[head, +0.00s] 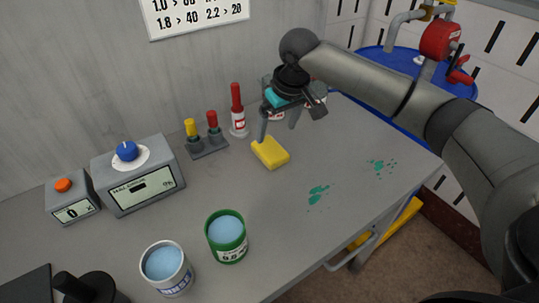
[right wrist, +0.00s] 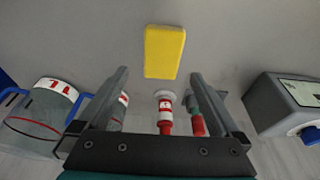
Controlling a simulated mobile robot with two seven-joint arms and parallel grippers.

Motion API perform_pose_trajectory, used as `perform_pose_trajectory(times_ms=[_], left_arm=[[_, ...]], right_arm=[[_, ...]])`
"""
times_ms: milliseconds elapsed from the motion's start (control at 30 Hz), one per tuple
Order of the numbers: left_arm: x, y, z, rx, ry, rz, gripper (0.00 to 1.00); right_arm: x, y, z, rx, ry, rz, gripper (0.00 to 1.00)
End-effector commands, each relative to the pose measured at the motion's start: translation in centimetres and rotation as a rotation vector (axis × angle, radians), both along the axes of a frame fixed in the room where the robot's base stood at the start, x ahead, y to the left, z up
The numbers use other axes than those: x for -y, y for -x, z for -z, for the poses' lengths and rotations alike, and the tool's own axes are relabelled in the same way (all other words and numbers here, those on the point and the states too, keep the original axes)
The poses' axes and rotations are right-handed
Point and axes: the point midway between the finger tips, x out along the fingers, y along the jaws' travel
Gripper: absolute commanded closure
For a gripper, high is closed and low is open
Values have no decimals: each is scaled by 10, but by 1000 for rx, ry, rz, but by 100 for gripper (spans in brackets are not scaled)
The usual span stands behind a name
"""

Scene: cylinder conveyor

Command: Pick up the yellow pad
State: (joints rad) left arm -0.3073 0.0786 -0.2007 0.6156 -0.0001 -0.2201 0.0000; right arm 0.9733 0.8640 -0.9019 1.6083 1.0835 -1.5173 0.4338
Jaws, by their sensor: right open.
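The yellow pad (head: 270,153) lies flat on the grey table in the head view, and shows at the top middle of the right wrist view (right wrist: 164,52). My right gripper (head: 279,133) is open and empty, just above and behind the pad, its fingers pointing down. In the right wrist view its two fingers (right wrist: 158,75) are spread wide, with the pad ahead of them and not between them.
A red-capped bottle (head: 237,118) and a stand with yellow and red knobs (head: 206,146) are left of the pad. A grey meter box (head: 140,185) stands further left. A green can (head: 226,240) and a white can (head: 166,270) are in front. Green stains (head: 318,194) mark the clear right side.

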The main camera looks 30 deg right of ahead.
Motion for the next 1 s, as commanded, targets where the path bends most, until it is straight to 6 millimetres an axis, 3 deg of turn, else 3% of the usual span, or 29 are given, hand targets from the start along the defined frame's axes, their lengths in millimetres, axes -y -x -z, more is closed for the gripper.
perform_pose_trajectory(times_ms=[100,333,600,933,1000], left_arm=[[0,0,7,0,0,0,100],[0,-5,11,6,0,0,100],[-1,-12,26,19,0,-2,100],[-15,-23,26,39,-17,-4,100],[-16,-23,25,39,-19,-4,100]], right_arm=[[-1,-5,20,-1,1,0,0],[-2,-9,34,0,1,-1,0],[-7,-18,72,0,0,-1,0],[-7,-20,78,1,1,-2,0],[-7,-20,78,1,1,-2,8]])
